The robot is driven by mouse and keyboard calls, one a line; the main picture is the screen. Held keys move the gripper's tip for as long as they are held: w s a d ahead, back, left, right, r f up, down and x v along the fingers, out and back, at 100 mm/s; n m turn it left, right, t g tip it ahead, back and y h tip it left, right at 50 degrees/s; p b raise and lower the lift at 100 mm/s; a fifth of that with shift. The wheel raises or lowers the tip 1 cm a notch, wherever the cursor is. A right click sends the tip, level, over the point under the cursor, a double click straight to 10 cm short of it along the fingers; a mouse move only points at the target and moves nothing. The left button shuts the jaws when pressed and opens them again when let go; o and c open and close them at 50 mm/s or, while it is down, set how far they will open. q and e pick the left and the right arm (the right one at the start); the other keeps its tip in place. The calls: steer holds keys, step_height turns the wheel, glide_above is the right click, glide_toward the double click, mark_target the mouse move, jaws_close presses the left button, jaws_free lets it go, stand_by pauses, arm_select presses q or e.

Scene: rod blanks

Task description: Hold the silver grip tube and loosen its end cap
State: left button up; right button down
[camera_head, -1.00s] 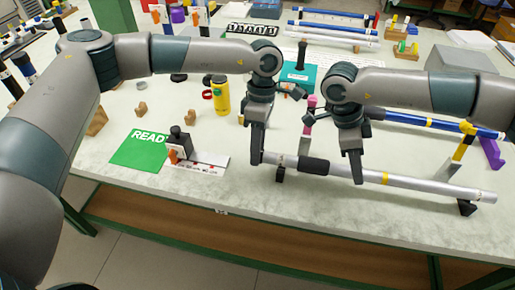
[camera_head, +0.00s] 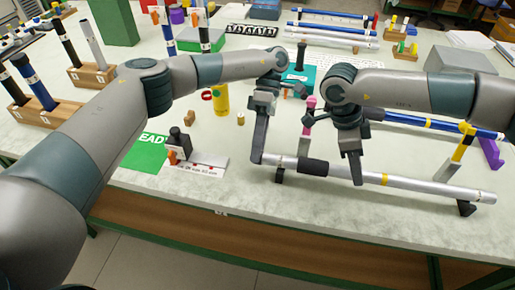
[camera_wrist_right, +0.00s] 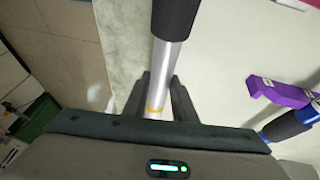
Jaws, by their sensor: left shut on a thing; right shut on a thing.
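The silver grip tube (camera_head: 427,187) lies across two dark supports near the table's front edge. It has a black grip sleeve (camera_head: 314,167) and a yellow ring (camera_head: 385,180). My left gripper (camera_head: 258,158) is shut on the tube's left end, where the end cap is; the fingers mostly hide the cap. My right gripper (camera_head: 356,173) is shut around the tube between sleeve and ring. In the right wrist view, the tube (camera_wrist_right: 170,70) runs between the right fingers (camera_wrist_right: 158,98), with the sleeve beyond them. I cannot see a gap at the cap.
A green READY mat (camera_head: 138,155) and a small black-topped item on a white plate (camera_head: 210,165) lie left of the tube. A yellow bottle (camera_head: 221,98) stands behind. A blue tube (camera_head: 425,122) lies behind right. Bare table lies in front of the tube.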

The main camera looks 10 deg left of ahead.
arm_select(q)
steer(key=shift+g, duration=0.5)
steer(key=shift+w, duration=0.1)
steer(key=o, duration=1.1)
steer(key=shift+c, duration=0.2)
steer(key=shift+r, duration=0.1)
step_height(320, 180, up, 10)
